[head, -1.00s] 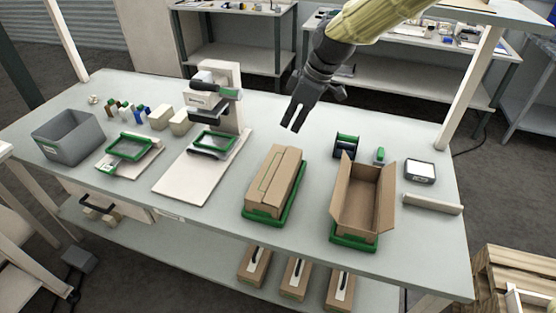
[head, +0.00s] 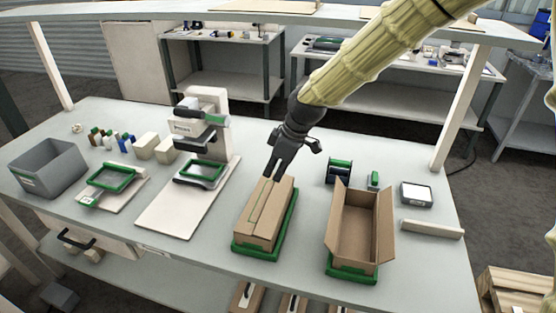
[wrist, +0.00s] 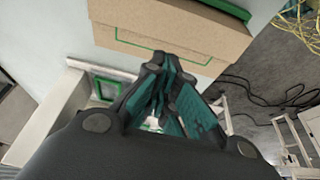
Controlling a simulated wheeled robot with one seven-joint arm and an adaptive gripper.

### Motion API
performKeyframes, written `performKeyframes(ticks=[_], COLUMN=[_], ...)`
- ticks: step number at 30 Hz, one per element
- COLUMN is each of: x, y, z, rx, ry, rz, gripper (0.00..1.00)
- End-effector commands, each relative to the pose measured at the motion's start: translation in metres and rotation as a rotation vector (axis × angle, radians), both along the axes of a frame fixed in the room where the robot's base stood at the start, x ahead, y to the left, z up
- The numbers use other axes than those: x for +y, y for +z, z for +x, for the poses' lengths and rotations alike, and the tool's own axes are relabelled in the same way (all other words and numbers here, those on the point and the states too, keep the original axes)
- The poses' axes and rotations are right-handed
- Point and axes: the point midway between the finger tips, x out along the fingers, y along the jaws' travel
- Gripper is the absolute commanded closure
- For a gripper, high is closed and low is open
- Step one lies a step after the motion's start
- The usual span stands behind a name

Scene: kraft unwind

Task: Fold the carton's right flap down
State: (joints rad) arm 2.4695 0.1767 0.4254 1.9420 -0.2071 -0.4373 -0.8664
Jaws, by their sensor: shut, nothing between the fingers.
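An open brown carton (head: 354,228) stands in a green tray (head: 350,273) at the right of the bench in the head view. Its left flap (head: 340,208) stands up and its right flap (head: 386,222) stands up, leaning outward. A second carton (head: 262,222), closed on top with a seam and a green outline, sits in another green tray (head: 244,252) to its left. My gripper (head: 271,177) is shut and empty by this closed carton's far end. In the wrist view my gripper (wrist: 165,60) points toward a brown carton face (wrist: 180,38); contact cannot be told.
A black-and-green tape dispenser (head: 339,171), a small green item (head: 373,180) and a scale (head: 416,193) stand behind the open carton. A white bar (head: 432,228) lies to its right. A press (head: 205,140) stands left, with a grey bin (head: 47,167) beyond.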

Motion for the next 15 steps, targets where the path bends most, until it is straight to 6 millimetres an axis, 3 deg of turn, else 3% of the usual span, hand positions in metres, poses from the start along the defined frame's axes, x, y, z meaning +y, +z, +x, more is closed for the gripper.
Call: performKeyframes(ticks=[15], x=[0.018], y=[-0.060], z=[0.005], rx=[0.001], ry=[0.004], rz=[-0.001], gripper=[1.00])
